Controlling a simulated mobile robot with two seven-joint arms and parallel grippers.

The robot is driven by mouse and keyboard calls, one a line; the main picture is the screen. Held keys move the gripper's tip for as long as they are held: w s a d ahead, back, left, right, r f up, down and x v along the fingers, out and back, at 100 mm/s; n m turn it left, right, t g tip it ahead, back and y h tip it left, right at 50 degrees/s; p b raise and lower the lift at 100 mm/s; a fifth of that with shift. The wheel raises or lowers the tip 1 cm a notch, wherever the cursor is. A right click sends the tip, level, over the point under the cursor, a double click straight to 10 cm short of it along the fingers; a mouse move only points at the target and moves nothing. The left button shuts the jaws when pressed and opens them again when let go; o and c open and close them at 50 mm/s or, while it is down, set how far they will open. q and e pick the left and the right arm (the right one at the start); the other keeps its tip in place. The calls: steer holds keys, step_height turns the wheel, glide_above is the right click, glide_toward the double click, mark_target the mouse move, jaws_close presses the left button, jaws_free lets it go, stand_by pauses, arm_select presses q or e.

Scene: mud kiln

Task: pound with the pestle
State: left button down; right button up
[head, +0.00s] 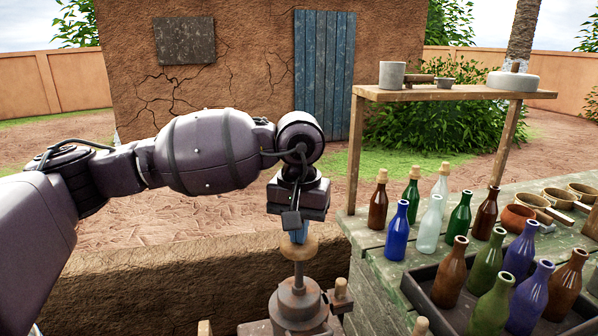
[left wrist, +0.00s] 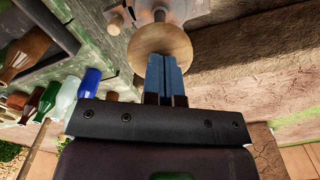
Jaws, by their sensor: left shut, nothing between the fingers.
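The pestle shows as a round wooden disc (head: 298,250) on an upright metal shaft, which goes down into a dark mortar-like vessel (head: 299,303) at the bottom centre of the head view. My left gripper (head: 298,236) points down over the disc, its blue fingers shut with nothing between them. In the left wrist view the shut fingers (left wrist: 166,78) end at the disc (left wrist: 162,45) and overlap it. I cannot tell whether they touch it. The shaft's lower end is hidden inside the vessel. My right gripper is not in view.
A green table (head: 365,240) at the right holds several bottles, bowls and a dark bottle tray (head: 415,290). A raised wooden shelf (head: 450,94) stands behind it. A low mud wall (head: 180,290) runs behind the vessel. Short wooden pegs stand near the vessel.

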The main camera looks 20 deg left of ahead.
arm_select(q)
step_height(320, 180, up, 15)
steer(key=p, duration=0.3)
steer(key=shift+p, duration=0.35)
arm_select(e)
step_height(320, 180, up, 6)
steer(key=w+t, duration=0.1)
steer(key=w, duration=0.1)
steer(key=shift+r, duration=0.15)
arm_select(q)
steer(key=shift+f, duration=0.15)
